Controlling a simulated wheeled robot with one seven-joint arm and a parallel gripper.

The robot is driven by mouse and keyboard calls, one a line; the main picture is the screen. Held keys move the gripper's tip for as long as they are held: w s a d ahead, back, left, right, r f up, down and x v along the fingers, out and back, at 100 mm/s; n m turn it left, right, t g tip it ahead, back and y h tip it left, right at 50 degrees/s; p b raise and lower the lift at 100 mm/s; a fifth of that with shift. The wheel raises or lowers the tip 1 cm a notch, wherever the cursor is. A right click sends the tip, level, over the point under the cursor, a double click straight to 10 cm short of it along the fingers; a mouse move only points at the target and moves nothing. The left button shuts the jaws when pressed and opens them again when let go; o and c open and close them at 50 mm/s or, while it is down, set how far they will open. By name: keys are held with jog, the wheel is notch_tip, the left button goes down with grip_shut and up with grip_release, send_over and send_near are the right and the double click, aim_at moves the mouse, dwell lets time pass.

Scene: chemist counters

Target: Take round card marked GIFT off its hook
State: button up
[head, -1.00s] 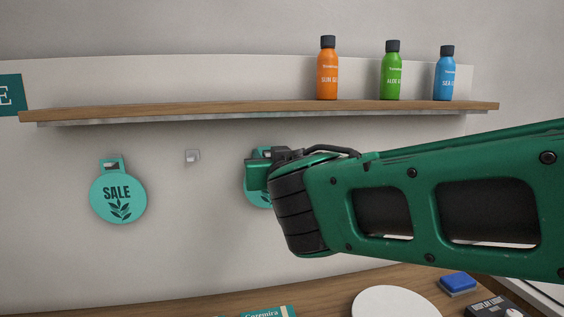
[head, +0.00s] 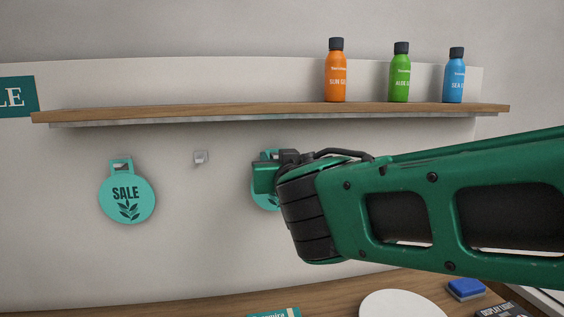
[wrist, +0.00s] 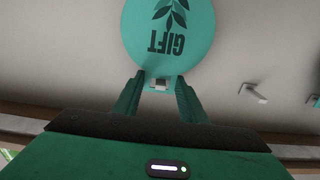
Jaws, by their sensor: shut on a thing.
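The round teal card marked GIFT (wrist: 170,35) shows upside down in the wrist view, with a leaf print and a narrow tab. My gripper (wrist: 158,97) has its two fingers closed on either side of this tab. A pale hook end (wrist: 158,85) shows at the tab's opening, so the card appears to be still around its hook. In the head view only the card's left edge (head: 262,200) shows; my gripper (head: 268,178) and wrist hide the rest.
The SALE card (head: 127,200) hangs on the left. An empty hook (head: 200,158) sits between the cards. A wooden shelf (head: 200,113) above holds orange (head: 336,75), green (head: 400,75) and blue (head: 454,78) bottles. A counter with a white disc (head: 400,304) lies below.

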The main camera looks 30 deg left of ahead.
jog(key=shift+v, duration=1.75)
